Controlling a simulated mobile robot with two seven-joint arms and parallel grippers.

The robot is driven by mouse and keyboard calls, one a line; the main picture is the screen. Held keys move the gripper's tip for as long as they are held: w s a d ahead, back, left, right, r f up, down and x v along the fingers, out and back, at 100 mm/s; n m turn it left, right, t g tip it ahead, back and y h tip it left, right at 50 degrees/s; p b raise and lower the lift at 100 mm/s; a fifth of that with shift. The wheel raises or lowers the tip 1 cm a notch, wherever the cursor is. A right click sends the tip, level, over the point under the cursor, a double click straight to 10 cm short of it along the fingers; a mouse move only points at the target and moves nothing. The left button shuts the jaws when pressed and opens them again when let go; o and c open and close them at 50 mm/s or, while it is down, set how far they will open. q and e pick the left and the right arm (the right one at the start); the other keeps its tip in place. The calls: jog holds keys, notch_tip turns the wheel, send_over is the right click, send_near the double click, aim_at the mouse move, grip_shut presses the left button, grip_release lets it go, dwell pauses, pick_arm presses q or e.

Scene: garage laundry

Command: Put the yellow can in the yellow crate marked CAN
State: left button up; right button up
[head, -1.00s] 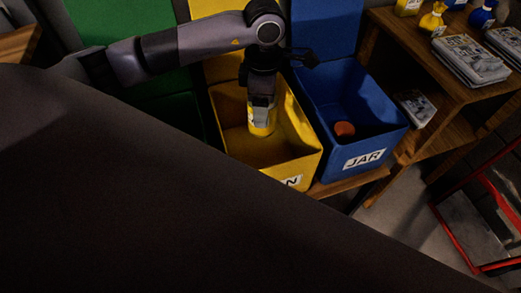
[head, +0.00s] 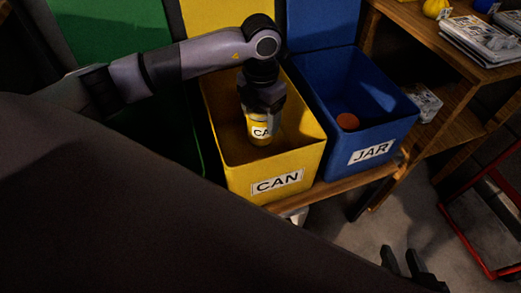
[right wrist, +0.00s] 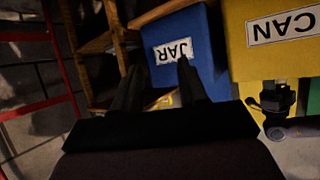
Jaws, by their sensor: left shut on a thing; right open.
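The yellow can (head: 260,132), with a CAN label, is held upright by my left gripper (head: 262,118). Gripper and can are over the open top of the yellow crate marked CAN (head: 276,185), within its walls in the head view. I cannot tell how far the can is above the crate floor. My left gripper is shut on the can. The crate also shows in the right wrist view (right wrist: 275,55). My right gripper (head: 408,262) is open and empty at the bottom right of the head view; its fingers show in the right wrist view (right wrist: 158,85).
A blue crate marked JAR (head: 375,135) stands right of the yellow one, with an orange-red object (head: 347,121) inside. A green crate (head: 165,130) is at left. A wooden shelf (head: 455,95) and red frame (head: 462,240) are at right.

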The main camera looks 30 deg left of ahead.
aim_at(261, 133)
pick_arm(q)
notch_tip(261, 133, down, 6)
jog(key=shift+r+b, duration=0.1)
jog(key=shift+b, duration=0.45)
notch_tip(261, 133, down, 6)
jog(key=shift+r+b, duration=0.15)
jog(key=shift+b, duration=0.7)
jog(key=shift+f, duration=0.4)
jog(key=o, duration=1.1)
pick_arm(e)
jog(key=a, duration=0.1)
jog(key=a+y, duration=0.1)
jog(key=w+a+f, duration=0.1)
jog(key=shift+m+y, duration=0.4)
pick_arm(q)
jog(key=shift+r, duration=0.1)
pick_arm(e)
jog(key=shift+r, duration=0.1)
